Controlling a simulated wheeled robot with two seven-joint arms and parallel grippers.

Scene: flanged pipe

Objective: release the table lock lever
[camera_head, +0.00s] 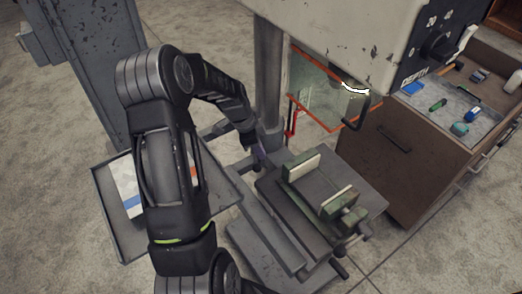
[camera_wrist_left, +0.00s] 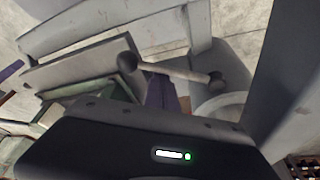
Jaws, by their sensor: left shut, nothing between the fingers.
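The table lock lever (camera_wrist_left: 178,72) shows in the left wrist view as a pale rod with a dark round knob at each end. It lies near the grey round column. My left gripper (camera_head: 258,157) is beside the drill press column in the head view, behind the table. Its purple fingers (camera_wrist_left: 160,94) are shut and empty, showing just below the rod in the wrist view. I cannot tell whether they touch it. In the head view I cannot make out the lever clearly near the gripper. My right gripper is not in view.
The drill press table (camera_head: 362,193) carries a green vise (camera_head: 335,203). The column (camera_head: 268,75) rises behind it, beside an orange-edged clear guard (camera_head: 325,95). A grey tray (camera_head: 108,205) is at left.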

